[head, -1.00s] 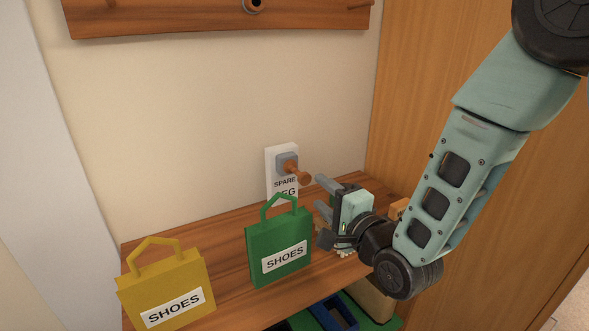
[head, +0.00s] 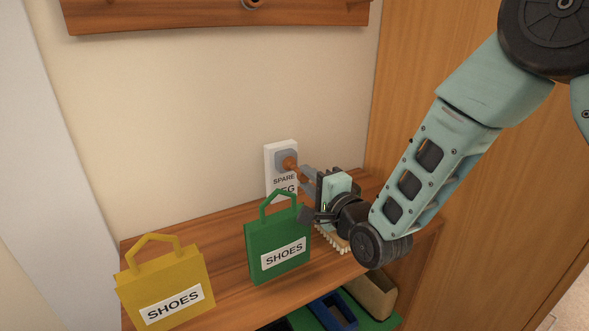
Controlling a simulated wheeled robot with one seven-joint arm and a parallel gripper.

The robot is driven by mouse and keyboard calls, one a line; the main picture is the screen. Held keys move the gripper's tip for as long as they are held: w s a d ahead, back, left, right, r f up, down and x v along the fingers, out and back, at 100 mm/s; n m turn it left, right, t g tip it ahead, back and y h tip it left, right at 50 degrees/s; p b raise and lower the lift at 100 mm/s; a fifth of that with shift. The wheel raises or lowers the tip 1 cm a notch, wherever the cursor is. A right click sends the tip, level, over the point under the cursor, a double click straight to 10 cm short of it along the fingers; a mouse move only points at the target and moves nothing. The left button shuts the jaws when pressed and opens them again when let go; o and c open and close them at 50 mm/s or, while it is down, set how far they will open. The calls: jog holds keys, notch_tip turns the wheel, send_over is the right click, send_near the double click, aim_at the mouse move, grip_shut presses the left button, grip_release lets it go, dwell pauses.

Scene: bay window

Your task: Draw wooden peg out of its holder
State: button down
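The wooden peg (head: 289,164) sticks out from its grey holder on a white plate (head: 281,148) on the wall. The plate's label reads "SPARE" with a second word partly hidden behind the green bag. My gripper (head: 307,177) is at the peg's outer end, with its fingers pointing left toward the wall. The peg's outer end is partly hidden by the fingers. At this size I cannot tell whether the fingers touch the peg or how far apart they are.
A green bag (head: 262,238) labelled "SHOES" stands on the wooden shelf (head: 228,282) just below and left of my gripper. A yellow bag (head: 190,262) stands further left. A wooden rail (head: 170,14) is above. A wood panel (head: 440,60) rises at the right.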

jog(key=shift+s+d+b, duration=0.3)
jog(key=shift+s+d, duration=0.05)
jog(key=shift+s, duration=0.25)
dwell(0.7)
jog(key=shift+b+v, duration=0.5)
jog(key=shift+v, duration=0.9)
